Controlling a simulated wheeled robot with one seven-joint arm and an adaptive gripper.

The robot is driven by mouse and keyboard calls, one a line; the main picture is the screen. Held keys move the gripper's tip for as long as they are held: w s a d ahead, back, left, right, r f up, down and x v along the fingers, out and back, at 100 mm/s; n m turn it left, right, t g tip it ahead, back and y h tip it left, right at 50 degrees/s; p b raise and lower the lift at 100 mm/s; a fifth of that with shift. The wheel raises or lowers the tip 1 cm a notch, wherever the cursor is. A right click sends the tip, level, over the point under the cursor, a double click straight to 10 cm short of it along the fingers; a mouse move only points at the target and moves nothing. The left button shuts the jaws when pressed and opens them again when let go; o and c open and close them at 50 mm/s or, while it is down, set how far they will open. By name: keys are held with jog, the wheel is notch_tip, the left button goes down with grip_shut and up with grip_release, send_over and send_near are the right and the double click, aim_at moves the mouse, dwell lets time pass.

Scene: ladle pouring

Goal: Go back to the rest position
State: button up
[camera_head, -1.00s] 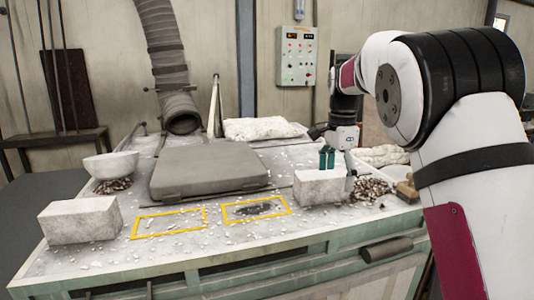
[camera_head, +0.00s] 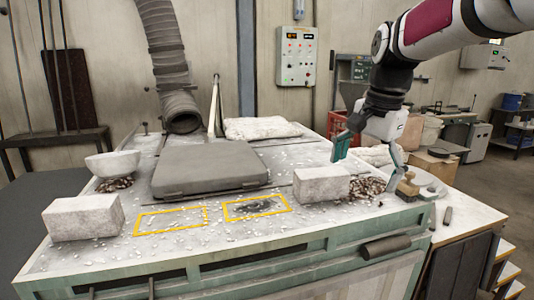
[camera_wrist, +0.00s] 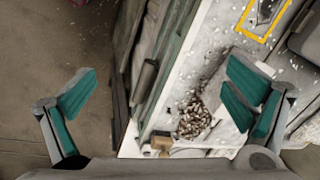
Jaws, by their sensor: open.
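My gripper (camera_head: 368,155) hangs at the right end of the worktable (camera_head: 180,262), its fingers spread wide with nothing between them. It is above and behind the pile of brown pieces (camera_head: 365,187) and apart from the table top. In the wrist view the two green-padded fingers (camera_wrist: 160,92) stand far apart. One is over the floor, the other over the table. The pile also shows there (camera_wrist: 194,120). A pale block (camera_head: 321,184) sits just left of the pile, below the left finger.
A second pale block (camera_head: 82,218) and a white bowl (camera_head: 111,164) stand at the left. A grey lidded slab (camera_head: 210,168) lies in the middle, behind two yellow outlines. A small wooden-handled tool (camera_head: 408,184) is at the right corner. A control box (camera_head: 297,56) hangs on the wall.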

jog(key=s+f+n+t, duration=0.2)
jog(key=s+n, duration=0.3)
jog(key=s, duration=0.7)
jog(key=s+f+n+t, duration=0.1)
jog(key=s+n, duration=0.4)
jog(key=s, duration=0.7)
jog(key=shift+s+a+f+n+t+h, duration=0.3)
jog(key=shift+f+n+t+h, duration=0.1)
jog(key=shift+f, duration=0.45)
